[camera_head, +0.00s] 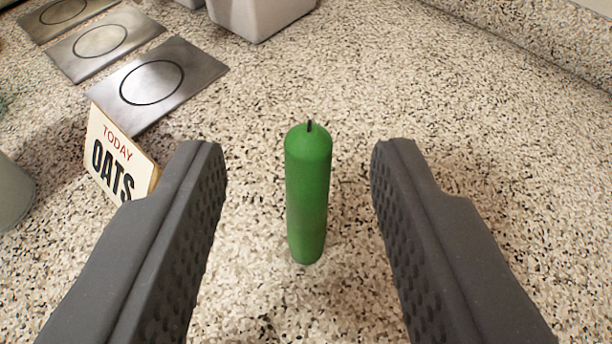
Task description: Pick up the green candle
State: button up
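The green candle (307,195) stands upright on the speckled countertop, near the middle of the view, with a short dark wick on top. My gripper (296,150) is open, with one dark grey finger to the left of the candle and one to the right. In the picture the candle shows between the two fingers, with a clear gap on each side. Neither finger appears to touch it. How far the fingertips are from the candle in depth is hard to tell.
A card reading "TODAY OATS" (117,158) stands left, partly behind the left finger. Metal plates with ring marks (150,84) lie at the upper left. A pale container (258,14) stands at the back. A pale rounded object (12,192) is at the left edge. Countertop (450,110) to the right is clear.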

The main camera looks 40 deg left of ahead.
jog(key=shift+x, duration=2.65)
jog(key=shift+w+d+r, duration=0.1)
jog(key=shift+d, duration=0.05)
jog(key=shift+c, duration=0.2)
grip_shut()
